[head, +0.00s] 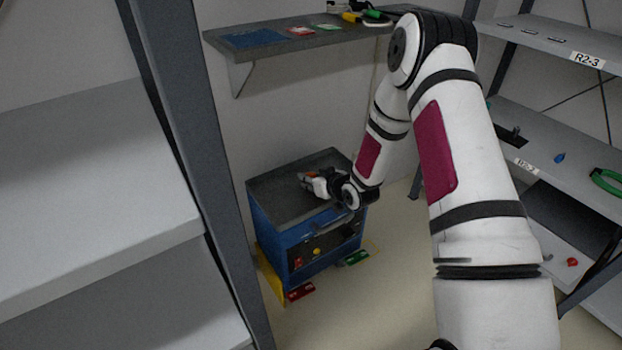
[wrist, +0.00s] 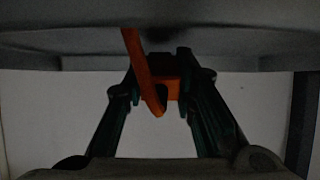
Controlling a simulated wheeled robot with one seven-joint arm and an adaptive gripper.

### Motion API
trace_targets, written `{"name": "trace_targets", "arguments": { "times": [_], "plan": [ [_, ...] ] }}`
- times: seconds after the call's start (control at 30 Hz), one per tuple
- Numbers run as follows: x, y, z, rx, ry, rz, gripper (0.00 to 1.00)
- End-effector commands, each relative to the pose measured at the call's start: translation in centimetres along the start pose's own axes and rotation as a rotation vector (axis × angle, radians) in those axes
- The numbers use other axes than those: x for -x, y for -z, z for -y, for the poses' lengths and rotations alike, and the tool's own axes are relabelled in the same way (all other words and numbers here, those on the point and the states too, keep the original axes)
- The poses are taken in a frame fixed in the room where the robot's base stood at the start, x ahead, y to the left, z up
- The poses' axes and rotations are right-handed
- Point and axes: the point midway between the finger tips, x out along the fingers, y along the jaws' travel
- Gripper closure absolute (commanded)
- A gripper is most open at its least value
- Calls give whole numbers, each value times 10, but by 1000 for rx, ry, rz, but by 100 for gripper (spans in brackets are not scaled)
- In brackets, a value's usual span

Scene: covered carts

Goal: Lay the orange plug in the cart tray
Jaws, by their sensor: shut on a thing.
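The blue cart (head: 275,228) stands against the wall in the head view, with a dark grey tray (head: 278,200) on top. My gripper (head: 307,180) is over the tray, reaching in from the right. It is shut on the orange plug (wrist: 143,75), which shows between the fingertips in the wrist view (wrist: 160,78). The plug has an orange block and a slanting orange strip. I cannot tell whether the plug touches the tray.
The cart's lower shelf holds small red and yellow items (head: 316,251). Red (head: 300,292) and green (head: 356,258) pieces lie on the floor beside the cart. A wall shelf (head: 300,42) hangs above it. Racks stand at left (head: 90,200) and right (head: 550,150). Much of the tray is bare.

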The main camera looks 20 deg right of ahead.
Motion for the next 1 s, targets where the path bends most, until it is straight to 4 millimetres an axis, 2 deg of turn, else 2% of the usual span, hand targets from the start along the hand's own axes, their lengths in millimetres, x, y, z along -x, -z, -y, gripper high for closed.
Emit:
{"name": "trace_targets", "arguments": {
  "times": [0.5, 0.53, 0.6, 0.63, 1.0],
  "plan": [
    [-4, -7, 0, 0, 0, 0, 100],
    [-4, -7, 0, 0, 0, 0, 71],
    [-4, -6, 0, 0, 0, 0, 55],
    [-4, -6, 0, 0, 0, 0, 52],
    [0, -6, 0, 0, 0, 0, 52]
  ]
}}
